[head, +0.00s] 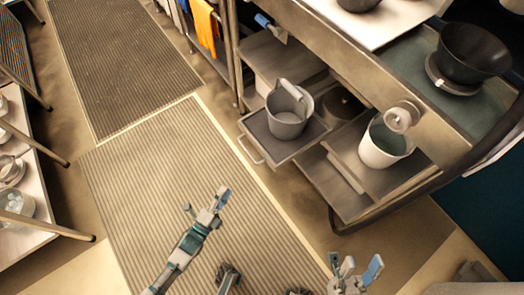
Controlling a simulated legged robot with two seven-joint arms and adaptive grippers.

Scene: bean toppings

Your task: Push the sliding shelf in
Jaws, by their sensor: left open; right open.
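The sliding shelf (257,139) is a grey tray with a handle bar at its left end. It sticks out of the cart over the floor. A grey bucket (285,127) with a raised handle stands on it. My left gripper (206,203) is open and empty over the ribbed mat, below and left of the shelf and apart from it. My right gripper (356,266) is open and empty near the bottom edge, below the cart and apart from it.
The cart's lower shelf (330,188) holds a white bucket (380,146). A dark bowl (472,52) stands on the top. Racks with dishes line the left side. The ribbed mat (150,170) and floor between are clear.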

